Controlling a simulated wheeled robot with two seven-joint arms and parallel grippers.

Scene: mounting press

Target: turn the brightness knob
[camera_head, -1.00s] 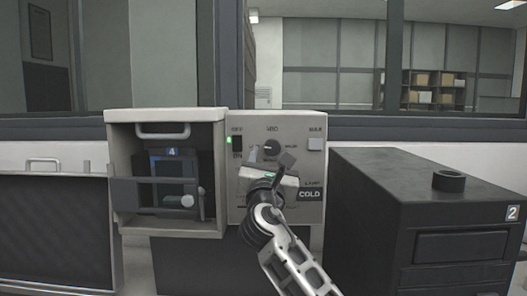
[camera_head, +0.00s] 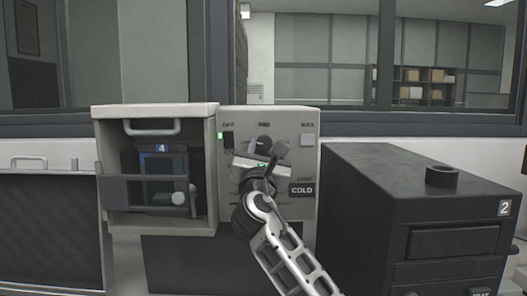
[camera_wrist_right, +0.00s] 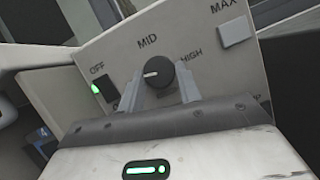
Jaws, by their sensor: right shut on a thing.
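The brightness knob (camera_wrist_right: 171,74) is a dark round dial on the light panel, with a white mark on its left side. Labels OFF, MID and HIGH surround it in the right wrist view. My right gripper (camera_wrist_right: 164,84) is shut on the knob, one finger on each side. In the head view the right gripper (camera_head: 262,155) covers much of the knob (camera_head: 264,142). My left gripper is not in view.
An open compartment (camera_head: 105,150) with a handle is at left. A black machine (camera_head: 400,175) stands at right.

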